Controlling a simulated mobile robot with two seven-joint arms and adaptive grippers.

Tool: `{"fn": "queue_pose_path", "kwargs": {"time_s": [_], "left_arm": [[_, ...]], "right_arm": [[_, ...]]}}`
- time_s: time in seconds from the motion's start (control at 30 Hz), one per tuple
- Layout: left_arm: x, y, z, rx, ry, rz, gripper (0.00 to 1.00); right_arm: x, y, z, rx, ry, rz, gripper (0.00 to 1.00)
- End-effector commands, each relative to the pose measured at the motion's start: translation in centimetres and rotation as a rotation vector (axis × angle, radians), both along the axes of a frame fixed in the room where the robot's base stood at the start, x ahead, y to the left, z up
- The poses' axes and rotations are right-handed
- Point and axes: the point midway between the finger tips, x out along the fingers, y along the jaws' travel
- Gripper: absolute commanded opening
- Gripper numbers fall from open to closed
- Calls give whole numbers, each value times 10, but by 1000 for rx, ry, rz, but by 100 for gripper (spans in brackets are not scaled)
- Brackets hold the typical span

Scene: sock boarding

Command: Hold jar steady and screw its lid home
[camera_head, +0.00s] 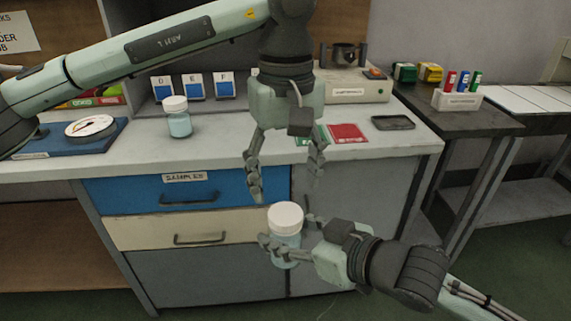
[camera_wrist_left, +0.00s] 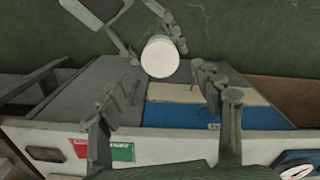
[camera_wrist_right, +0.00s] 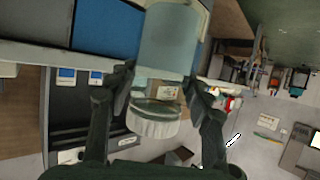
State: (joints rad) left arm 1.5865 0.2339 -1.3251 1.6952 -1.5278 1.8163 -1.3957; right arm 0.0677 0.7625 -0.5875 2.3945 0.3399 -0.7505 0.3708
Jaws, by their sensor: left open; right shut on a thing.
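A pale blue jar (camera_head: 286,248) with a white lid (camera_head: 285,217) on top is held upright in front of the drawers. My right gripper (camera_head: 287,240) is shut around the jar's body below the lid. The right wrist view shows the jar (camera_wrist_right: 170,40) upside down between the fingers, with its ribbed lid (camera_wrist_right: 153,122) toward the bottom. My left gripper (camera_head: 287,190) is open and points down above the lid, apart from it. The left wrist view shows the round lid top (camera_wrist_left: 160,57) just beyond and between the open fingers. How tightly the lid sits cannot be told.
A second white-lidded jar (camera_head: 178,118) stands on the counter (camera_head: 225,135), left of my left gripper. A dial on a blue board (camera_head: 60,141), a red card (camera_head: 348,133) and a dark tray (camera_head: 393,123) also lie there. Drawers (camera_head: 195,191) stand behind the held jar.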

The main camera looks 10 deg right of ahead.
Motion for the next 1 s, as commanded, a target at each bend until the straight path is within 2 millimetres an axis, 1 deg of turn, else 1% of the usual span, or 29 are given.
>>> {"fn": "queue_pose_path", "kwargs": {"time_s": [0.03,0.1,1.0], "left_arm": [[0,0,1,-1,0,122,65],[0,0,2,-1,0,302,65],[0,0,16,-5,-1,2630,65]], "right_arm": [[0,0,1,1,-2,0,0],[0,0,1,1,-2,0,0],[0,0,1,1,-2,0,0]]}}
